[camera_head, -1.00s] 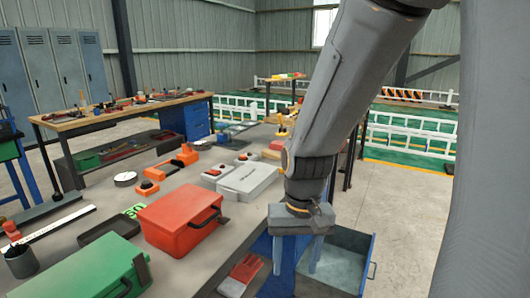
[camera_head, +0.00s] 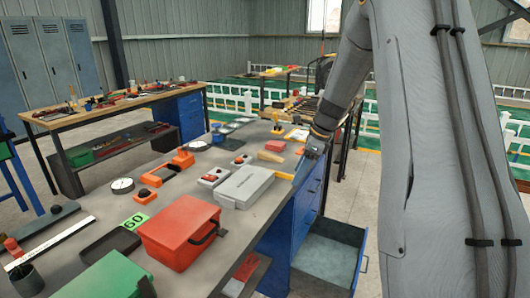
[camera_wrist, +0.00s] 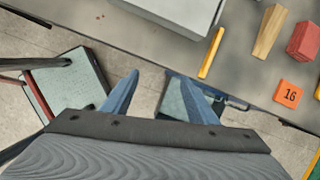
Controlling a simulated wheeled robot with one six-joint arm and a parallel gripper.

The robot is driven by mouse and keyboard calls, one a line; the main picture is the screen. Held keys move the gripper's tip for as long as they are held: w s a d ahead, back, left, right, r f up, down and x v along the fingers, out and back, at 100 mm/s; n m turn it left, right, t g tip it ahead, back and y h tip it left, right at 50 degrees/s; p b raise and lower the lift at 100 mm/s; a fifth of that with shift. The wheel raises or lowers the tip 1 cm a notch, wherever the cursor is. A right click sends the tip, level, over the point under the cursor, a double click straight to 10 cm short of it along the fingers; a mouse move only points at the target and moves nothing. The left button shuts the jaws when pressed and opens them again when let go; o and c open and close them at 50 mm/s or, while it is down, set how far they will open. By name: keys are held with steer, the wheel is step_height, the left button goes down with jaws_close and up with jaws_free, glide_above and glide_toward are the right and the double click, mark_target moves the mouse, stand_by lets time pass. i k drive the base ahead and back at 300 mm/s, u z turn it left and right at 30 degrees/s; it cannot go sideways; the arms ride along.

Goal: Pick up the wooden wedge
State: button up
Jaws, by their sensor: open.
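The wooden wedge (camera_wrist: 268,33) is a tan tapered block lying on the grey workbench top, at the upper right of the wrist view. In the head view the wedge (camera_head: 271,157) lies near the bench's right edge, beyond the grey case. My gripper (camera_wrist: 152,77) is open and empty, with its two blue fingers apart. It hangs beyond the bench edge, over the floor and drawer side, with the wedge off to its right in the wrist view. In the head view my gripper (camera_head: 304,163) is beside the bench edge, close to the wedge.
A grey case (camera_head: 244,187) and red toolbox (camera_head: 180,232) stand nearer. An open blue drawer (camera_head: 328,258) juts out below the bench.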

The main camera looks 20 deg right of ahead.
mark_target(262, 155)
steer(key=i, duration=0.85)
